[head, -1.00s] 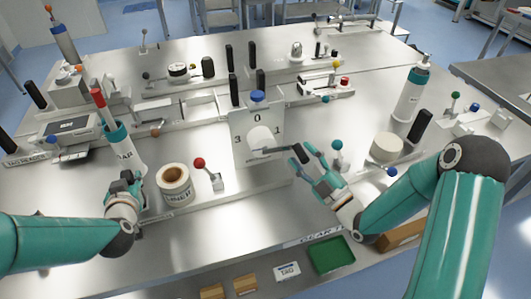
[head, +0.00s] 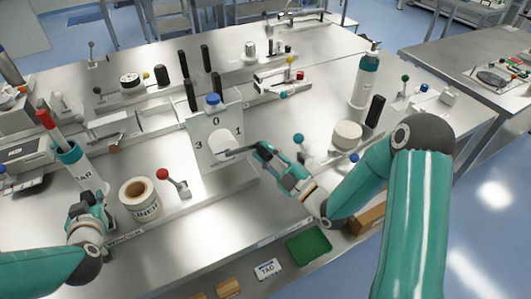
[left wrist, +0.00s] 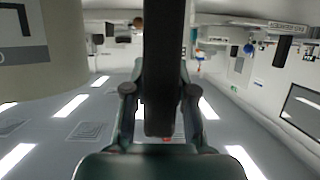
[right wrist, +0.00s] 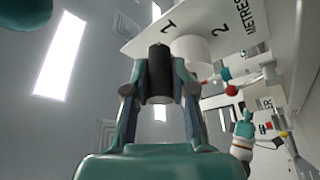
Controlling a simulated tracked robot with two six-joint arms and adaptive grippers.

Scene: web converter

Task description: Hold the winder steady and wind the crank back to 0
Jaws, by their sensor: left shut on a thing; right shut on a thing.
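The winder has an upright white panel (head: 232,175) marked 0, 1 and 3 in the head view; the right wrist view shows 1, 2 and "METRES". A white hub (head: 220,142) stands on it. The crank arm (head: 238,151) points right, slightly below the 1. My right gripper (head: 262,155) is shut on the black crank handle, which shows between its fingers in the right wrist view (right wrist: 160,75). My left gripper (head: 86,204) is shut on a black upright bar (left wrist: 163,70) at the left, by the winder's base strip (head: 150,230). The bar's lower end is hidden in the head view.
A linen roll (head: 139,200) and a red-knobbed lever (head: 172,182) stand between my grippers. A teal-knobbed lever (head: 299,139) and a white round block (head: 347,135) are right of the crank. A green tray (head: 309,246) lies below the front edge.

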